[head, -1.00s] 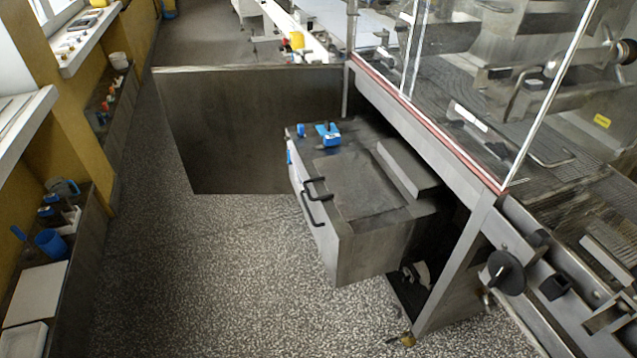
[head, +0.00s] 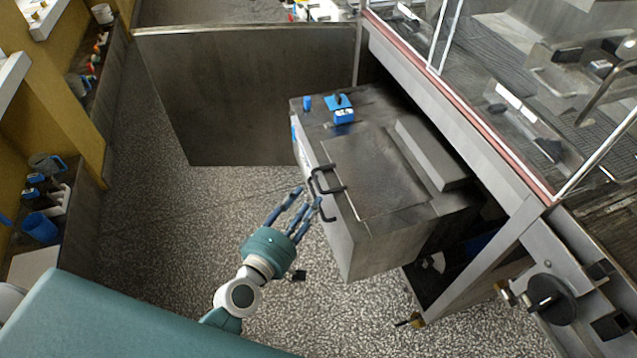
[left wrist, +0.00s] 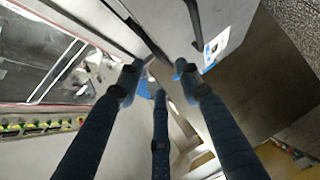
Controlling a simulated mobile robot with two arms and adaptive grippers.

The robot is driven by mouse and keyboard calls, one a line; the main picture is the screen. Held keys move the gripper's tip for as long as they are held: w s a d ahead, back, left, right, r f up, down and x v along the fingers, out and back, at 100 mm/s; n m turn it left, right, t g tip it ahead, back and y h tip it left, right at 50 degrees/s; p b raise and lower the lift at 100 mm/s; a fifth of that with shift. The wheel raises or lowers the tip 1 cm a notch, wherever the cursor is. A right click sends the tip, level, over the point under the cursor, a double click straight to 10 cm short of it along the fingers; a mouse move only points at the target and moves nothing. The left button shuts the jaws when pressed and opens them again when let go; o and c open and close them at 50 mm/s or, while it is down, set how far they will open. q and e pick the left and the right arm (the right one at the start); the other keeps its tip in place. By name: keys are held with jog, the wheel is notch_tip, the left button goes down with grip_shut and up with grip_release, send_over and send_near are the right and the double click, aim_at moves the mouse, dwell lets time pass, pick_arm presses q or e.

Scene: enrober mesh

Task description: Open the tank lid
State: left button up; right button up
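The grey metal tank (head: 370,235) stands beside the machine frame. Its flat square lid (head: 380,180) lies closed on top. A black handle (head: 326,170) sits at the lid's left edge, and a second black handle (head: 319,208) is on the tank's side just below. My left gripper (head: 301,207) is just left of the handles, its dark blue fingers spread open and seemingly empty. In the left wrist view, the three fingers (left wrist: 160,82) are apart with nothing between them; a dark bar (left wrist: 194,24) shows beyond them. Whether a fingertip touches a handle, I cannot tell. My right gripper is out of view.
A blue fitting (head: 341,113) stands on the tank's far end. A raised grey block (head: 432,154) lies right of the lid. A dark metal panel (head: 250,95) stands behind. The clear guard and frame (head: 480,140) bound the right. Speckled floor is open at left.

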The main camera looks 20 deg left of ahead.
aim_at(318, 185)
pick_arm(q)
jog(key=x, duration=0.8)
jog(key=shift+w+d+f, duration=0.1)
jog(key=shift+w+f, duration=0.05)
jog(key=shift+w, duration=0.05)
grip_shut()
